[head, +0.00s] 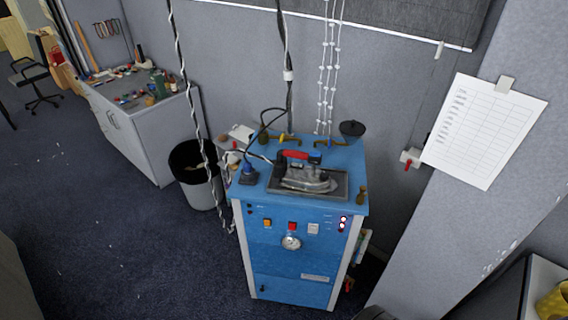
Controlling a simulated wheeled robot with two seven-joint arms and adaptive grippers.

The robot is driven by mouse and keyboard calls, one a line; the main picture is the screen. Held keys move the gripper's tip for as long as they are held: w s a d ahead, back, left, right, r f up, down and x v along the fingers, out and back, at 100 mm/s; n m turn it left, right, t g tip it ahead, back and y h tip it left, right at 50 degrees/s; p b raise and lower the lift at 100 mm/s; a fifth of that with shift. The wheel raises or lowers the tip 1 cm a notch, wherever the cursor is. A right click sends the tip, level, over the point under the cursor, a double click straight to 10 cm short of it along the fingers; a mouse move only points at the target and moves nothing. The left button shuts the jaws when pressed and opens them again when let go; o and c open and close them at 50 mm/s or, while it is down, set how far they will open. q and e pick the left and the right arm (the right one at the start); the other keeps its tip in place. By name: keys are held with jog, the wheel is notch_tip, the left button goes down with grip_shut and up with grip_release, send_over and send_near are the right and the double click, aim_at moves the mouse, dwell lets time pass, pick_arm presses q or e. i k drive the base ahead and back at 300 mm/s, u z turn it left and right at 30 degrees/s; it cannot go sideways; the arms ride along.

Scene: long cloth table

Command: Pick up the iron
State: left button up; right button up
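The iron (308,180) has a grey metal body and a red handle. It rests on a dark rectangular tray (341,190) on top of a blue cabinet-like unit (290,258). A dark cord runs from the iron's left end up toward the wall. Neither of my grippers can be made out in the head view, and nothing is seen touching the iron.
A dark blue plug-like part (248,174) and brass fittings (361,195) stand around the tray. Cables hang nearby. A waste bin (200,187) stands left of the unit. A grey workbench (150,135) is farther left. Open carpet (120,250) lies at front left.

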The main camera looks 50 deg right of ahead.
aim_at(299, 176)
jog(key=u, duration=0.05)
jog(key=i, duration=1.45)
jog(key=z, duration=3.35)
